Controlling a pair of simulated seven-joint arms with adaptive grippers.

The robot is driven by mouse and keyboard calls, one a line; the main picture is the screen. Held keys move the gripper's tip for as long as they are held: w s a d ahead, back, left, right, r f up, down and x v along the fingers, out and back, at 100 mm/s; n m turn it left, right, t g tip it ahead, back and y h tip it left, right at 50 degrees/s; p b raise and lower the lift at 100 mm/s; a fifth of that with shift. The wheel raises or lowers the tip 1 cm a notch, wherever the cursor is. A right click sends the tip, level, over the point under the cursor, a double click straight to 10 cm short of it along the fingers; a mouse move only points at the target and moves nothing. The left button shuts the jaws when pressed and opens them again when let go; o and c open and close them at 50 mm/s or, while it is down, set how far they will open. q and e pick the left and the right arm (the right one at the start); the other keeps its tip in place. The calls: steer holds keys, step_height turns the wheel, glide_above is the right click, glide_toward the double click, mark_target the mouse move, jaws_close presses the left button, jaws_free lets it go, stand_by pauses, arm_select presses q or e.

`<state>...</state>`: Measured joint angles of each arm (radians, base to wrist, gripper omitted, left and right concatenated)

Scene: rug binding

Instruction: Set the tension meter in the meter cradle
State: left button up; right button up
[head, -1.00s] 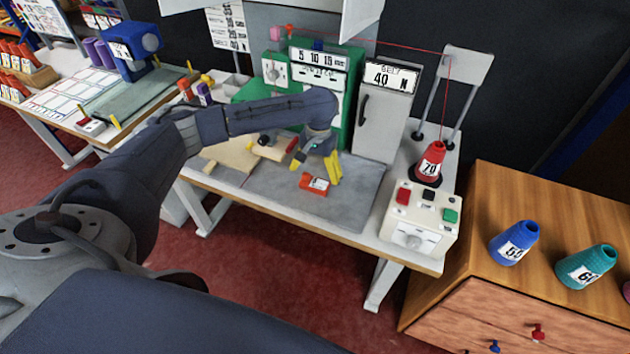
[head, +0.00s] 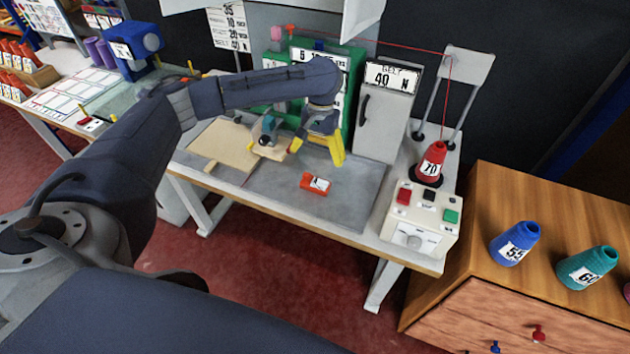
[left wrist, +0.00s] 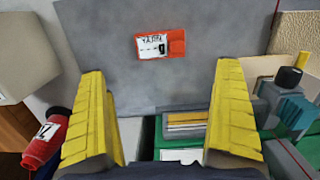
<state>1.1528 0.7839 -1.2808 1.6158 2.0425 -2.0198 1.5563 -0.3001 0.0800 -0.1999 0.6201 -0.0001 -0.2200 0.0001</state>
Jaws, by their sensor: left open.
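My left gripper (head: 325,148) is open and empty above the back of the grey mat. Its yellow fingers stand apart in the left wrist view (left wrist: 160,125). A small orange-red device (head: 314,184) with a white label lies flat on the mat, in front of and below the gripper. A teal piece (head: 270,123) with a black knob stands at a pale block (head: 270,151), left of the gripper. It also shows in the left wrist view (left wrist: 293,108). I cannot tell for certain which is the tension meter or its cradle.
A green machine (head: 357,60) and grey cabinet (head: 382,118) stand behind the mat (head: 350,200). A red cone (head: 432,158), its thread running up, and a button box (head: 418,220) stand right. A pale board (head: 225,143) lies left. The mat's front is clear.

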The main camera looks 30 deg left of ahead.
arm_select(q)
step_height(320, 180, up, 4)
steer(key=m, duration=3.6)
glide_above(315, 183)
steer(key=w, duration=0.2)
steer(key=f, duration=0.5)
steer(key=s+f, duration=0.1)
steer(key=f, duration=1)
steer(key=shift+s+f, duration=0.1)
steer(key=shift+s, duration=0.3)
steer(key=shift+c, duration=0.2)
